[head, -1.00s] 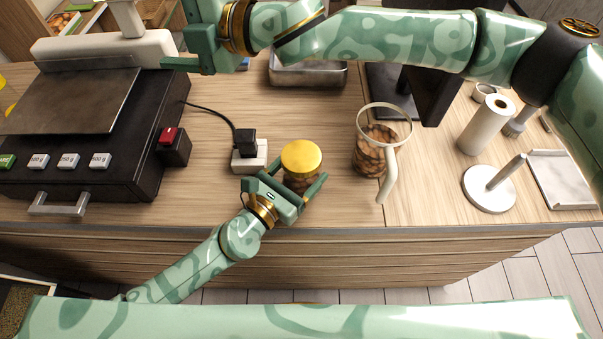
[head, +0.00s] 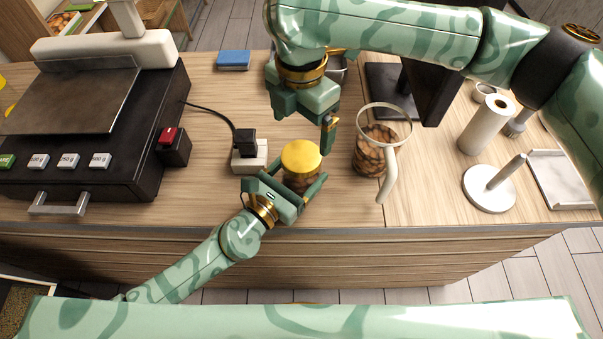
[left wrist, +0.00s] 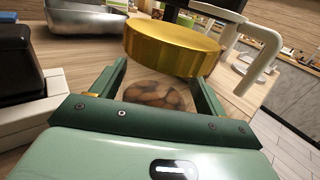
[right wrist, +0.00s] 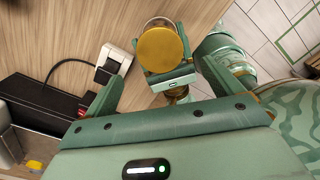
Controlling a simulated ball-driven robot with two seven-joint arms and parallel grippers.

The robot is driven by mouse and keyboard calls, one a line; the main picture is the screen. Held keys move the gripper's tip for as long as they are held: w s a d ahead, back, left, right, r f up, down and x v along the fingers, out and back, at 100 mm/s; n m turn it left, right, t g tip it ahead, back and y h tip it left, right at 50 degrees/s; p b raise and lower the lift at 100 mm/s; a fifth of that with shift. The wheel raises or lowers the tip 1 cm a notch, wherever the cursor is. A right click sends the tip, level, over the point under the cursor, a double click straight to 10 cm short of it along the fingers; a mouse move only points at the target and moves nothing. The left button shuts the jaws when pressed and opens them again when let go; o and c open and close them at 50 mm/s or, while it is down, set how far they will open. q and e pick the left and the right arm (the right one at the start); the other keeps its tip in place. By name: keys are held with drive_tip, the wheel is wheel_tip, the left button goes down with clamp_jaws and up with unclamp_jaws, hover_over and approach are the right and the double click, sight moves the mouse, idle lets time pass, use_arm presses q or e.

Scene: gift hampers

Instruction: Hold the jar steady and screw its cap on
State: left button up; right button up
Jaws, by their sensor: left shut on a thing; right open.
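The jar (left wrist: 160,95) is clear, filled with brown nut-like pieces, and stands upright near the counter's front edge. Its gold-yellow cap (head: 301,157) sits on top of it; I cannot tell how tightly. The cap also shows in the left wrist view (left wrist: 172,47) and the right wrist view (right wrist: 160,50). My left gripper (head: 302,192) is shut on the jar's body, below the cap. My right gripper (head: 306,122) is open and empty, behind and above the cap. In the right wrist view its fingers (right wrist: 155,90) are spread wide, with the cap beyond them.
A power block with a black plug (head: 248,155) stands close left of the jar. A handled glass jug of nuts (head: 375,152) stands close on the right. A black sealing machine (head: 90,130) fills the left. A paper roll (head: 487,125) and a round-based stand (head: 489,190) are farther right.

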sight(302, 155)
drive_tip(key=shift+f, duration=4)
drive_tip(key=c, duration=1.1)
drive_tip(key=o, duration=1.2)
drive_tip(key=shift+c, duration=0.2)
drive_tip(key=shift+r, duration=0.1)
